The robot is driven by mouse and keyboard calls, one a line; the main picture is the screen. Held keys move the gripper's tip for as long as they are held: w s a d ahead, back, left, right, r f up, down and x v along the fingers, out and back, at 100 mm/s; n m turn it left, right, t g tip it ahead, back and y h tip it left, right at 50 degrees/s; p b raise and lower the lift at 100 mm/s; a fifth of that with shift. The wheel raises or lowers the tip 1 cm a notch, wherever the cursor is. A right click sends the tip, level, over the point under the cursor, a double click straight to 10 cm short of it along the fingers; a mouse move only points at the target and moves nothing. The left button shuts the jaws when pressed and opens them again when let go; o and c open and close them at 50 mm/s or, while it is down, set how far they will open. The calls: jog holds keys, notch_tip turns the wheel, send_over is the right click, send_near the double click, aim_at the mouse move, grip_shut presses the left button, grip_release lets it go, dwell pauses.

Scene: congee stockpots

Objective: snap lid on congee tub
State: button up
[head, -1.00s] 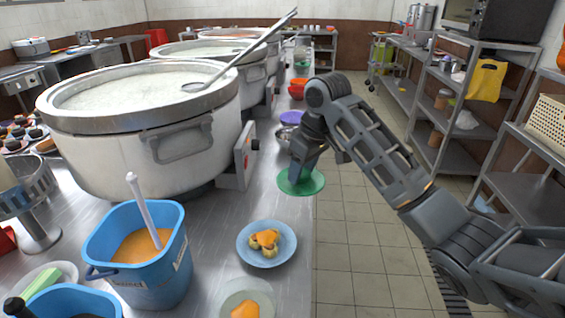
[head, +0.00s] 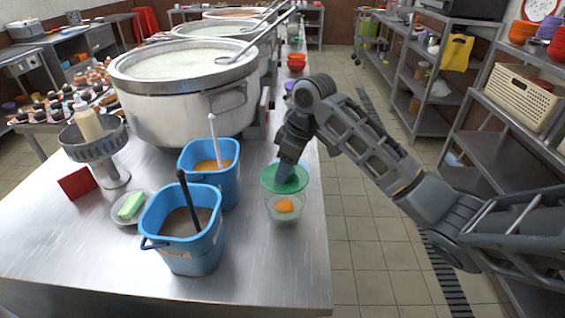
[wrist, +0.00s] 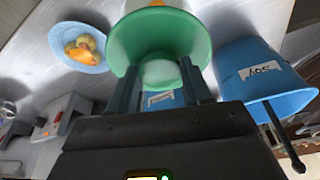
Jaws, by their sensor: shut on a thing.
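My gripper (head: 287,170) is shut on the green lid (head: 270,182) and holds it flat, fingers pointing down. The congee tub (head: 284,212) is clear, with orange food inside, and stands on the steel counter near its right edge. In the head view the lid overlaps the top of the tub; I cannot tell whether it touches the rim. In the wrist view the lid (wrist: 122,45) is between and beyond my two fingers (wrist: 160,80), and it hides most of the tub.
Two blue buckets with handles, one with orange contents (head: 228,180) and one dark (head: 190,262), stand left of the tub. A blue plate of food (wrist: 78,47) is close by. Large stockpots (head: 180,110) line the counter behind.

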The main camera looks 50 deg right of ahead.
aim_at(286, 184)
jog(key=shift+f+b, duration=2)
jog(key=shift+f, duration=1.1)
jog(key=shift+p, duration=0.3)
jog(key=shift+f, duration=0.2)
dwell(0.6)
jog(key=o, duration=1.5)
jog(key=shift+r+p, duration=0.15)
jog(key=shift+p, duration=0.2)
